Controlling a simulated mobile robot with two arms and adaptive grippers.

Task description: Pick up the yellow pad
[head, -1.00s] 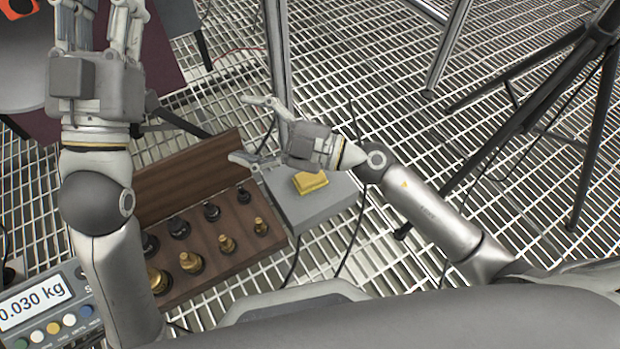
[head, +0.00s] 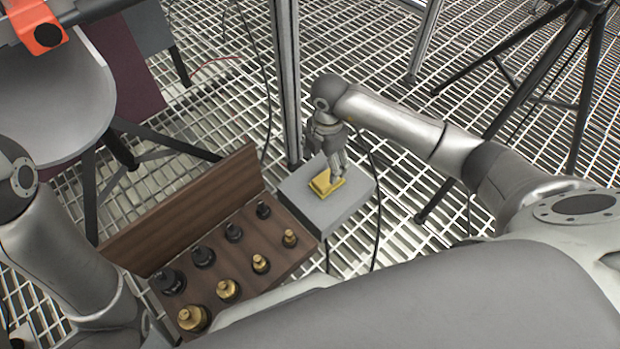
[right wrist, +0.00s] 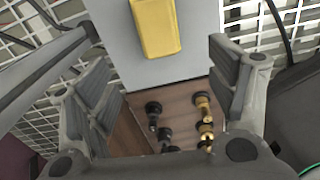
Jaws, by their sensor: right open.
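The yellow pad (head: 325,184) lies on a small grey platform (head: 338,208) in the head view. My right gripper (head: 340,172) points down just above the pad and hides part of it. In the right wrist view the pad (right wrist: 156,27) shows at the top, beyond the two spread fingers of the right gripper (right wrist: 165,95). The right gripper is open and nothing is between its fingers. I cannot tell whether a fingertip touches the pad. Part of my left arm shows at the left edge of the head view, but its gripper is out of the picture.
A wooden box (head: 190,205) with several black and brass weights stands left of the platform. A metal post (head: 287,80) rises just behind the platform. A black tripod (head: 530,80) stands at the back right. A grey chair-like shell (head: 60,100) is at the upper left. The floor is open grating.

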